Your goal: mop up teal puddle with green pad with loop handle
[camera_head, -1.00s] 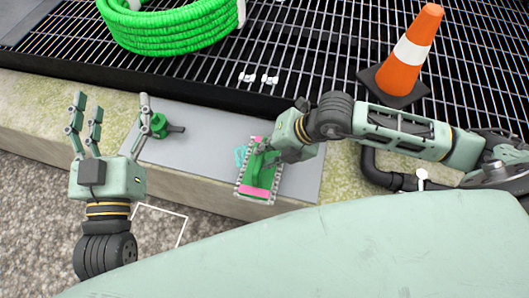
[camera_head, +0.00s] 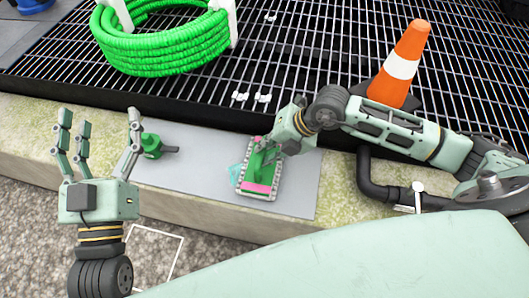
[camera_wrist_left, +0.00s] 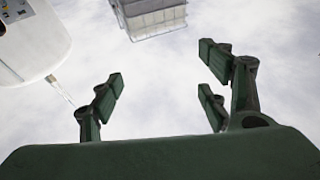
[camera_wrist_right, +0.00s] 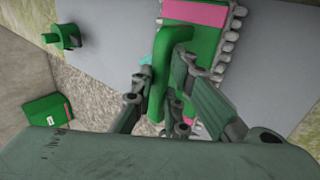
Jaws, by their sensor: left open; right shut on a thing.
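The green pad (camera_head: 257,188), with pink bands and a grey fringed edge, lies on the grey plate (camera_head: 205,180). Its green loop handle (camera_wrist_right: 157,95) is between the fingers of my right gripper (camera_wrist_right: 165,88), which is shut on it. In the head view my right gripper (camera_head: 268,150) covers the pad's upper part. The teal puddle (camera_head: 235,172) shows as a small patch at the pad's left edge; any part under the pad is hidden. My left gripper (camera_head: 98,122) is open and empty, raised at the left, away from the pad.
A green valve-like fitting (camera_head: 151,145) is on the plate's left part. Behind is a dark metal grating (camera_head: 310,60) with a green coiled hose (camera_head: 165,45) and an orange cone (camera_head: 400,65). A black pipe (camera_head: 370,180) bends at the right. The plate between fitting and pad is clear.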

